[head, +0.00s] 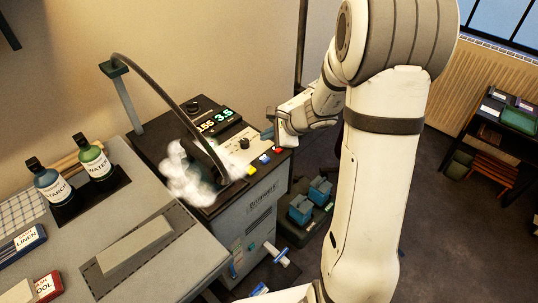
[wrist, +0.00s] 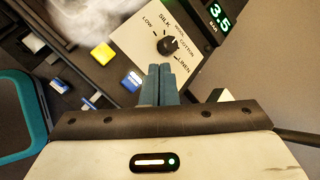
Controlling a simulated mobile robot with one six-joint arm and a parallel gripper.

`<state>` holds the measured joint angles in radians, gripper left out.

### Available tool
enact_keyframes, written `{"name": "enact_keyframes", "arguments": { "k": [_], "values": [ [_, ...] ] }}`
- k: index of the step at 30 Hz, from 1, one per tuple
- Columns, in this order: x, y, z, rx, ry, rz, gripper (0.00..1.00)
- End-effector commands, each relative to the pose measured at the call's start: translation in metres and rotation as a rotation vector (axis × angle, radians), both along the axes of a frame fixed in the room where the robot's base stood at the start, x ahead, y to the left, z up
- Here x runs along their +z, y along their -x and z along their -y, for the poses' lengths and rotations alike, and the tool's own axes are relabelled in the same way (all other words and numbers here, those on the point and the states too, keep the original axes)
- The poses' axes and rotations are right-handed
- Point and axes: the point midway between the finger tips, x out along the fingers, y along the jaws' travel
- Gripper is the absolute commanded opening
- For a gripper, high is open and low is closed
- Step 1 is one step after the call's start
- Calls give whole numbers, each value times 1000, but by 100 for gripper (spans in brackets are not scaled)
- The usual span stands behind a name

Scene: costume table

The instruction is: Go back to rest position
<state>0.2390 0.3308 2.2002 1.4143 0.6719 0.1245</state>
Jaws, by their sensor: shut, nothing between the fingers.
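My gripper (head: 267,134) is shut and empty, at the right side of the dark-topped steam unit (head: 262,207). In the wrist view its two blue-grey fingers (wrist: 160,72) are together, just below the dial knob (wrist: 169,45) on a pale panel marked LOW, SILK, WOOL, COTTON and LINEN. The knob's pointer is hard to read. The fingers appear apart from the knob, but I cannot tell their height above the panel. In the head view the panel (head: 232,149) is left of my gripper, and the green display (head: 216,121) reads 155 and 3.5.
White steam (head: 190,178) covers the unit's left part, under a hose (head: 165,93). Yellow (head: 250,170) and blue (head: 265,158) buttons line its front edge. Starch (head: 52,187) and water (head: 95,161) bottles stand on the left table. Blue weights (head: 301,209) sit low on the right.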

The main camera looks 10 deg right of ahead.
Motion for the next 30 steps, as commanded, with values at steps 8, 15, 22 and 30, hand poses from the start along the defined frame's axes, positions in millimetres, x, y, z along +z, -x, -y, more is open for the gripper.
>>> {"name": "enact_keyframes", "arguments": {
  "k": [8, 15, 22, 30],
  "values": [
    [-1, 0, 0, 0, 0, 0, 0],
    [22, 23, -16, 146, 75, 42, 0],
    [65, 97, -42, 542, 314, 135, 0],
    [93, 188, -36, 981, 658, 200, 0]
  ]
}}
